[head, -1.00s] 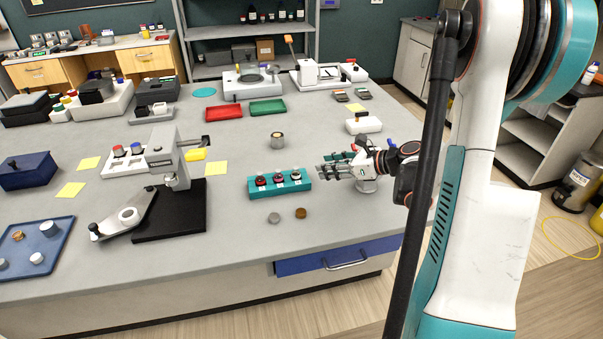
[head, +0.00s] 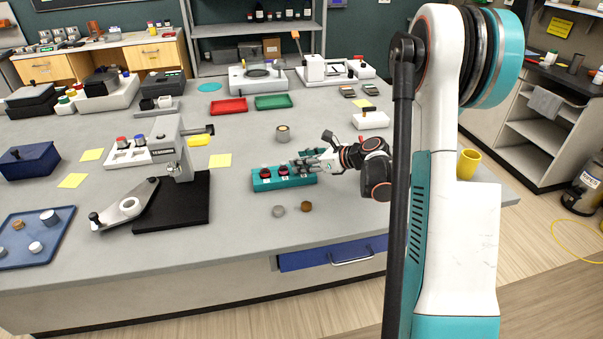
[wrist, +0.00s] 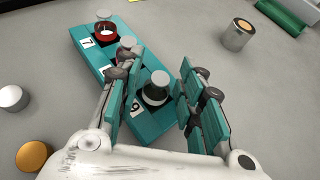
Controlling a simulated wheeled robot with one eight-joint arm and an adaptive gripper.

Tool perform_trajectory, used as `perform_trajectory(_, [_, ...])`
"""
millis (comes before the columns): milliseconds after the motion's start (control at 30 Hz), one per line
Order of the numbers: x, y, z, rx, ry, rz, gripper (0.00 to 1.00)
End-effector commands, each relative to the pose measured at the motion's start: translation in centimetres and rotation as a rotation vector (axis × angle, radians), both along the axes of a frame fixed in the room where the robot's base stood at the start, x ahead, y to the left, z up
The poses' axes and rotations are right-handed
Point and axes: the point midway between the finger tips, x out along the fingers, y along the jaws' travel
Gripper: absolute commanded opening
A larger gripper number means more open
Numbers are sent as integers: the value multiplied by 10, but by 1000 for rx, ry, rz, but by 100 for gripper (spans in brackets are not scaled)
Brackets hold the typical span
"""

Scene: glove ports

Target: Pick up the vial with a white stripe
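A teal rack (head: 285,183) on the bench holds three vials with number labels in front. In the wrist view the rack (wrist: 92,52) runs away to the upper left. A dark vial (wrist: 155,92) with a grey cap stands in its near slot; a pale band seems to show on it, but I cannot be sure. A red vial (wrist: 104,31) stands at the far end, and the middle one (wrist: 128,45) is mostly hidden by a finger. My gripper (head: 308,163) is at the rack's right end. Its fingers (wrist: 158,82) are open on either side of the dark vial, with gaps visible.
A press-like device (head: 170,165) on a black base is to the left. Red (head: 229,105) and green (head: 272,102) trays lie farther back.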

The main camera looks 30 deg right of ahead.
Motion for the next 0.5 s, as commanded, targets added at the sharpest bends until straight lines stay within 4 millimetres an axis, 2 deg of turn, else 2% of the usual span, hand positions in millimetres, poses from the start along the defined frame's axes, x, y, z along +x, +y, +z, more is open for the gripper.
perform_trajectory(100, [7, 4, -4, 0, 0, -1, 35])
perform_trajectory(267, [8, 4, -3, -1, 0, -2, 35])
perform_trajectory(300, [7, 4, -3, 0, 0, -1, 33])
perform_trajectory(433, [7, 4, -3, 0, -1, -1, 5])
perform_trajectory(500, [7, 4, -3, 0, -1, -1, 5])
